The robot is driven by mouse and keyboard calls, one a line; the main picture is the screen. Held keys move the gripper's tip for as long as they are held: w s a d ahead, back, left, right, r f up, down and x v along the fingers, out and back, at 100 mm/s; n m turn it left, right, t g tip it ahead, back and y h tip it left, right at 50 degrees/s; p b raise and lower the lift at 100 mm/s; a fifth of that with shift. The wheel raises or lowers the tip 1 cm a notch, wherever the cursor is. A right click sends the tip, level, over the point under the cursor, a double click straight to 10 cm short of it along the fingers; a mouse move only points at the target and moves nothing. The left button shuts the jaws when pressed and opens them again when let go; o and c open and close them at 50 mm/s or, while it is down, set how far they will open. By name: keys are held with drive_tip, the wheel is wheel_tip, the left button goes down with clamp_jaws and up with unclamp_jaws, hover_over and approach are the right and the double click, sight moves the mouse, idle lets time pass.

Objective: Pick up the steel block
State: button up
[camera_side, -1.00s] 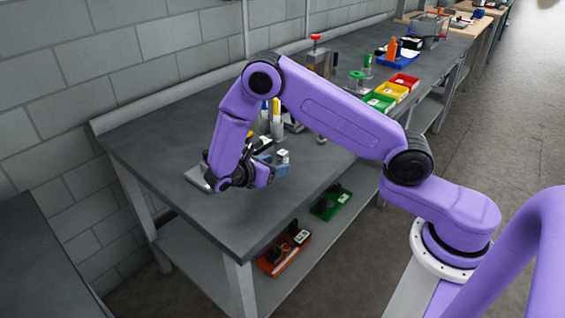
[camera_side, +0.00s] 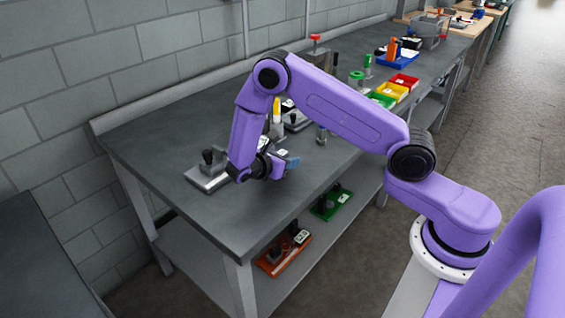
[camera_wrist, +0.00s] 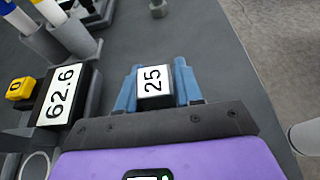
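In the side view my gripper (camera_side: 290,163) is low over the bench, right of the wrist. The block is mostly hidden there by the gripper and arm.
A larger block marked "62.6" (camera_wrist: 62,95) and a yellow-topped piece (camera_wrist: 20,88) stand left of the gripper in the wrist view. A metal fixture with a dark knob (camera_side: 207,172) stands left on the bench (camera_side: 240,215). Coloured bins (camera_side: 392,91) stand farther back.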

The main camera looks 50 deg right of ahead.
clamp_jaws()
drive_tip(key=shift+r, duration=0.1)
